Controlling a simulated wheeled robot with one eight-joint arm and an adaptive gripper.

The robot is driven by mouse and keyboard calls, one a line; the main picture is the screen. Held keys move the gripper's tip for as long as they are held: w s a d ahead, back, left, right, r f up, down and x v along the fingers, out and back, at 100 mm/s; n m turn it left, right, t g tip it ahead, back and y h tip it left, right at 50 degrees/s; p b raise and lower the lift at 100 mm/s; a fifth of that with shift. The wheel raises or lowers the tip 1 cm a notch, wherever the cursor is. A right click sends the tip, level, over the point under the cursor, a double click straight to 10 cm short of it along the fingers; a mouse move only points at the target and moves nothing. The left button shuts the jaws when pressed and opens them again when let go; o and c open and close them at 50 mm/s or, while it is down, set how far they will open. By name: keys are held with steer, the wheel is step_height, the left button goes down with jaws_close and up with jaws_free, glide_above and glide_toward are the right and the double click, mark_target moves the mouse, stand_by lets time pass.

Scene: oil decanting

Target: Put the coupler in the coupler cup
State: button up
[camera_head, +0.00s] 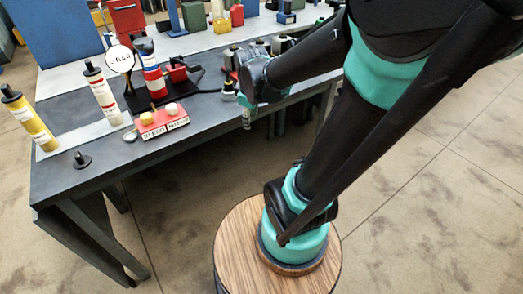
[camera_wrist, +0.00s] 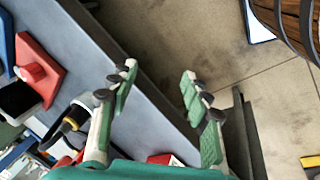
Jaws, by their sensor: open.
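My gripper (camera_head: 247,120) is open and empty at the table's front edge, right of the red block. In the wrist view, its two fingers (camera_wrist: 158,80) stand well apart, with table edge and floor showing between them. A small dark-and-pale fitting with a yellow band (camera_head: 229,88) stands on the table just left of my gripper. A black-and-white round piece with a yellow band (camera_wrist: 75,118) shows beside the left finger in the wrist view, partly hidden. I cannot tell for sure which piece is the coupler or which is the coupler cup.
A red block with two pale knobs (camera_head: 163,121), a small black stand (camera_head: 82,160) and several bottles, one yellow (camera_head: 28,120), occupy the table's left part. A round sign (camera_head: 120,59) stands behind. The floor before the table (camera_head: 160,210) is clear.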

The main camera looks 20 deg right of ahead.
steer(key=s+f+m, duration=0.7)
steer(key=s+m, duration=0.3)
steer(key=shift+d+f+m+y, duration=0.25)
steer(key=shift+d+m+y, duration=0.05)
steer(key=shift+d, duration=0.15)
stand_by(0.4)
